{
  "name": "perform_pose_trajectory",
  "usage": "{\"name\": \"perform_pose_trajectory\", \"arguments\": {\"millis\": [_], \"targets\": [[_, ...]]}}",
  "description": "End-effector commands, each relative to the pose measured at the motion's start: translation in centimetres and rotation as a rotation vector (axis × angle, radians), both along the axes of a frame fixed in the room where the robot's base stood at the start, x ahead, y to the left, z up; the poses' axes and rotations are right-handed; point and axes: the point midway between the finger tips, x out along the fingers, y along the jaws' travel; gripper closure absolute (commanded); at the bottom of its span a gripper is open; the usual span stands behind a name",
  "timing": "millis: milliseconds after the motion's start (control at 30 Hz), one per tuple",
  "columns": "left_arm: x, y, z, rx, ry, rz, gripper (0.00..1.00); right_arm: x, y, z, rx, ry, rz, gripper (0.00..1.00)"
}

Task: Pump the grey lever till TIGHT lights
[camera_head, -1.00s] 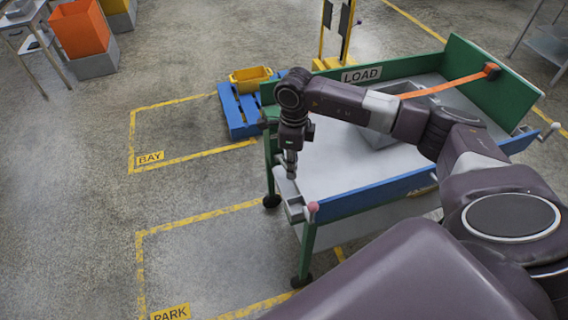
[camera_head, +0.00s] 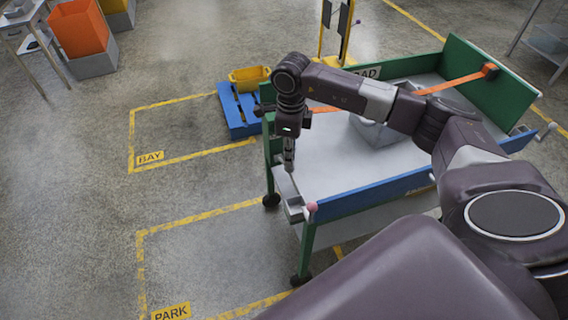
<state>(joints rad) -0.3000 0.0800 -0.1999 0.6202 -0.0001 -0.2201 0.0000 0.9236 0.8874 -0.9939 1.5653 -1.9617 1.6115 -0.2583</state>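A grey lever-like bar (camera_head: 287,188) is at the near left corner of the cart (camera_head: 345,203), beside a small grey housing (camera_head: 297,214). My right gripper (camera_head: 289,168) points down just above the bar's upper end. Its fingers look narrow and close together, and I cannot tell whether they touch or hold the bar. An orange strap (camera_head: 455,82) crosses the cart from the right green wall, passing partly behind my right arm. I cannot make out any TIGHT light. My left gripper is not in view.
A grey box (camera_head: 372,133) stands on the cart, partly behind my arm. A pink knob (camera_head: 312,207) is at the near corner. A blue pallet (camera_head: 238,112) with a yellow bin (camera_head: 250,78) stands behind left. The floor left of the cart is clear.

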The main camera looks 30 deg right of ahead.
Motion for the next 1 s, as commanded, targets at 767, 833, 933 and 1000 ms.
{"name": "perform_pose_trajectory", "arguments": {"millis": [767,833,933,1000], "targets": [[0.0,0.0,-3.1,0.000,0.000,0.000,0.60,-1.4,0.3,-4.4,0.000,0.000,0.000,0.90],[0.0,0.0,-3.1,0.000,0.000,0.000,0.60,-1.4,0.3,-4.4,-0.001,0.001,0.000,0.90],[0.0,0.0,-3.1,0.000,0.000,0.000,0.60,-1.4,0.3,-4.4,-0.001,0.001,0.000,0.90],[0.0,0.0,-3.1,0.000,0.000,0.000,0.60,-1.4,0.3,-4.4,-0.001,0.001,0.000,0.90]]}}
